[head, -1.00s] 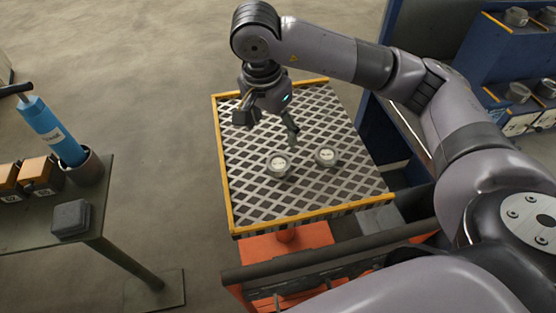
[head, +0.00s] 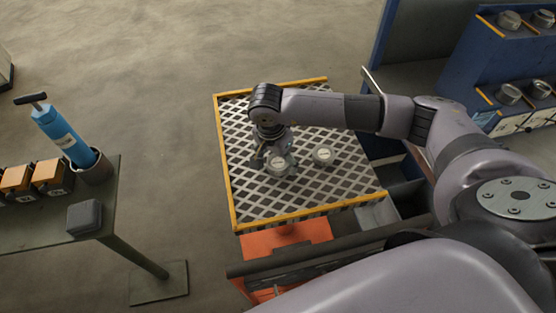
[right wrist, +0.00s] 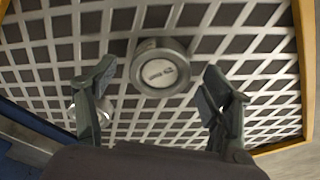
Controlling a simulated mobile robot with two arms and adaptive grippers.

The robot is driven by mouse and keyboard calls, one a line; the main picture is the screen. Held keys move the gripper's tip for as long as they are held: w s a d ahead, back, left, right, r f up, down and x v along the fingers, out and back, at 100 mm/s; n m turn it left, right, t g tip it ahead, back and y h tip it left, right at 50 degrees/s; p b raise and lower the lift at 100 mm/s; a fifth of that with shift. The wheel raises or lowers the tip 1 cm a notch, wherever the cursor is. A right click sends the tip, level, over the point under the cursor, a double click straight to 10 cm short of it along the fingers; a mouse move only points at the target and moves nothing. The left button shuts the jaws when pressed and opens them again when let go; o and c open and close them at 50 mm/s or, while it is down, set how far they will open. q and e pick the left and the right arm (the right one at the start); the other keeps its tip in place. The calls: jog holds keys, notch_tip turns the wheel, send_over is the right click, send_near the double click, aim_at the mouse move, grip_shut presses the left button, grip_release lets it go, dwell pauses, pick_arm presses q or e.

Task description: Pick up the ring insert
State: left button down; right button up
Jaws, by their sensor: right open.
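Two round grey metal rings with pale, lettered centres lie on the grating of a yellow-edged platform. The nearer ring insert (head: 279,164) is under my right gripper (head: 274,161), partly hidden by it in the head view. In the right wrist view this ring (right wrist: 162,75) shows between and slightly beyond the spread fingers of the right gripper (right wrist: 155,80), which are open and hold nothing. I cannot tell the exact height gap. The second ring (head: 323,155) lies to the right in the head view; the left finger partly covers it in the wrist view. My left gripper is not in view.
The grating platform (head: 236,203) has raised yellow edges. Blue shelves (head: 460,75) with more round parts stand at the right. A dark table (head: 110,213) at left bears a blue-bodied tool (head: 62,135), orange-topped blocks and a grey block. Open floor lies behind.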

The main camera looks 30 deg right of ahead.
jog(key=shift+c, duration=0.3)
grip_shut()
dwell(0.7)
